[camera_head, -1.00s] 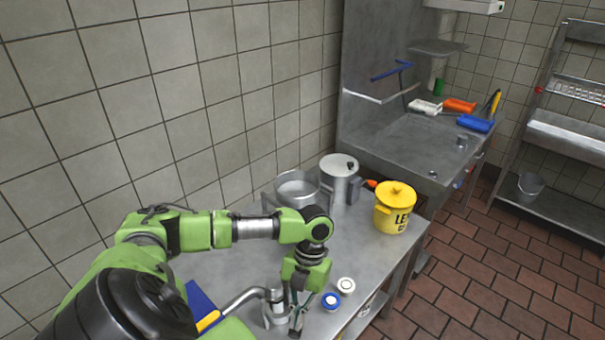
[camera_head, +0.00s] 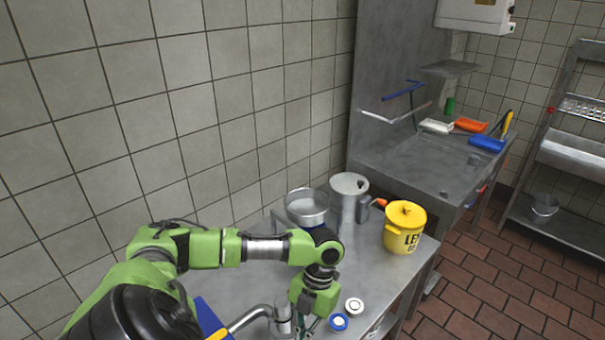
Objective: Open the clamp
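My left gripper (camera_head: 308,322) points down at the front of the steel table (camera_head: 375,255). Its fingers are mostly cut off by the bottom edge of the head view, so their opening is hidden. A metal device with a curved pipe-like handle (camera_head: 250,318) and an upright metal cylinder (camera_head: 283,322) stands just left of the gripper, partly cut off. I cannot tell which part is the clamp. My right gripper is not in view.
A blue-and-white lid (camera_head: 339,322) and a white lid (camera_head: 354,306) lie right of the gripper. A yellow pot (camera_head: 404,228), a steel canister (camera_head: 349,196) and a steel pot (camera_head: 307,207) stand behind. A blue and yellow object (camera_head: 211,322) is at the left.

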